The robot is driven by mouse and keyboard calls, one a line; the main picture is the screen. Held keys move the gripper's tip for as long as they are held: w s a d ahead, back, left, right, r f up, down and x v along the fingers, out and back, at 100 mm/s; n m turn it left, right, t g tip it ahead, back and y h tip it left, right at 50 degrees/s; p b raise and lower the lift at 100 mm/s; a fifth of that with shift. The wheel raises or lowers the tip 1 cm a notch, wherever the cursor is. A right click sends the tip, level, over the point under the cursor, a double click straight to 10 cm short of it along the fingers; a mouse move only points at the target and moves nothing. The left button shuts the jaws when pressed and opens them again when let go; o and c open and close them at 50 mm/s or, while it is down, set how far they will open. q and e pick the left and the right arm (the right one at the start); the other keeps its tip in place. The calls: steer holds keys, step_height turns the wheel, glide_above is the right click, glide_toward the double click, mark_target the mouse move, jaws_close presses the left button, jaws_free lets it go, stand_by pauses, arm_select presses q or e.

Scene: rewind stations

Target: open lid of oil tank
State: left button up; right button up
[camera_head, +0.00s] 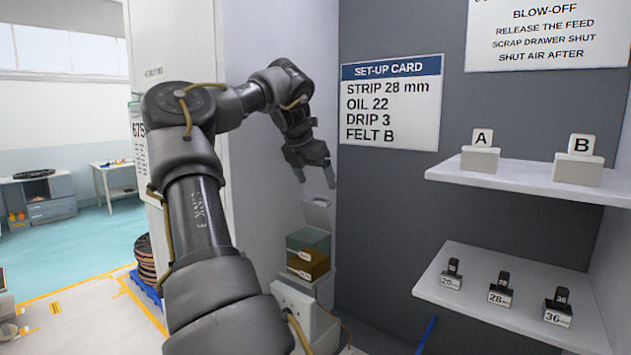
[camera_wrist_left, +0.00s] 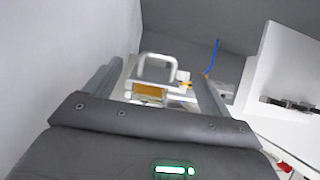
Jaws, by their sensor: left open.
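The oil tank (camera_head: 308,258) is a small clear box with amber oil in its lower part, mounted on a white unit by the grey wall. Its pale lid (camera_head: 317,213) stands up above the tank's top, apparently raised. In the left wrist view, the tank (camera_wrist_left: 150,92) and the lid's light frame (camera_wrist_left: 157,68) show between the fingers. My left gripper (camera_head: 316,177) is open and empty, pointing down just above the lid, with a visible gap in the head view. My right gripper is in neither view.
A white panel (camera_head: 270,170) stands close behind my left arm. To the right are a lower shelf (camera_head: 460,310) with several small numbered blocks and an upper shelf (camera_head: 530,180) with blocks A and B. A set-up card (camera_head: 391,102) hangs on the wall, reading OIL 22.

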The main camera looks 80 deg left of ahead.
mark_target(321, 211)
arm_select(q)
steer(key=v, duration=0.2)
steer(key=p+v, duration=0.1)
steer(key=v, duration=0.2)
steer(key=s+v, duration=0.1)
steer(key=v, duration=0.1)
steer(key=shift+s+d+p, duration=0.1)
steer(key=shift+d+p, duration=0.2)
steer(key=shift+p, duration=0.1)
steer(key=c, duration=0.7)
steer(key=shift+s+d+r, duration=0.75)
steer(key=shift+s+d, duration=0.15)
steer(key=shift+d, duration=0.15)
steer(key=c, duration=0.5)
steer(key=shift+f, duration=0.1)
steer(key=shift+c, duration=1.2)
steer(key=b+x, duration=0.1)
steer(key=x, duration=0.9)
steer(key=shift+w+a+f, duration=0.1)
steer(key=shift+a, duration=0.05)
jaws_close()
steer(key=shift+w+a+f, duration=1.1)
steer(key=shift+w+f, duration=0.1)
steer(key=shift+w, duration=0.2)
